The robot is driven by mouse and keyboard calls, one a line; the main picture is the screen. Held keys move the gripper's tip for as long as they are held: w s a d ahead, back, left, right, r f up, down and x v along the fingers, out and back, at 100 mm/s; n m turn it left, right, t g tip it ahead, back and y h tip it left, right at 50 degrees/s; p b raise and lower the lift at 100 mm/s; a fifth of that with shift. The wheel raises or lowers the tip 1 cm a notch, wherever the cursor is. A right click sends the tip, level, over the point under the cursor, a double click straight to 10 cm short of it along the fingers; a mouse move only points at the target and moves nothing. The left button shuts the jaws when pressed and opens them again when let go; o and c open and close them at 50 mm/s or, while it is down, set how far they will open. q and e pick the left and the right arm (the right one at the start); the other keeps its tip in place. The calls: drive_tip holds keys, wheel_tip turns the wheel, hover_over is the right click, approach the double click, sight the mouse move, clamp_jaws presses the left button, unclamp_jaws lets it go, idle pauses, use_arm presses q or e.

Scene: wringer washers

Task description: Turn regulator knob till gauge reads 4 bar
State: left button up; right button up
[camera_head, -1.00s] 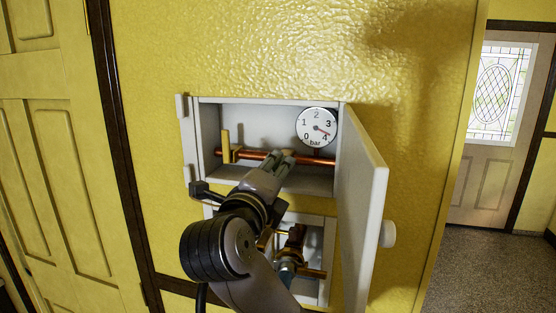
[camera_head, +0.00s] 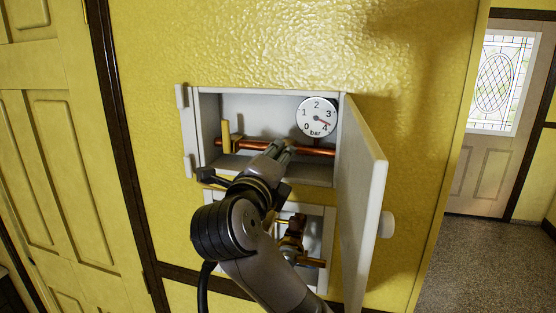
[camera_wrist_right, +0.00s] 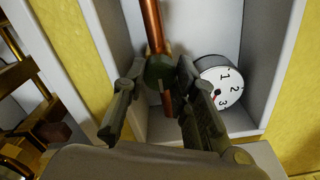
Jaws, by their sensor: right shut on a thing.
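The round white gauge (camera_head: 317,118) sits at the right inside the upper wall box. Its marks run from 0 to 4 bar, and its needle points between 3 and 4. It also shows tilted in the wrist view (camera_wrist_right: 219,80). My right gripper (camera_head: 280,149) reaches into the box at the copper pipe, left of and below the gauge. In the wrist view its two fingers (camera_wrist_right: 155,95) stand on either side of a dark round knob (camera_wrist_right: 158,69) on the pipe and are shut on it. The arm hides the knob in the head view. My left gripper is out of view.
The copper pipe (camera_head: 318,152) crosses the box, with a yellow lever (camera_head: 226,136) at its left. The open box door (camera_head: 362,205) stands out at the right. Below is a second box with a brass valve (camera_head: 292,240).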

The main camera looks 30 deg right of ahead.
drive_tip(key=shift+f, duration=0.15)
clamp_jaws()
drive_tip(key=shift+m+b, duration=3.1)
drive_tip(key=shift+m, duration=0.8)
drive_tip(key=o, duration=0.8)
unclamp_jaws()
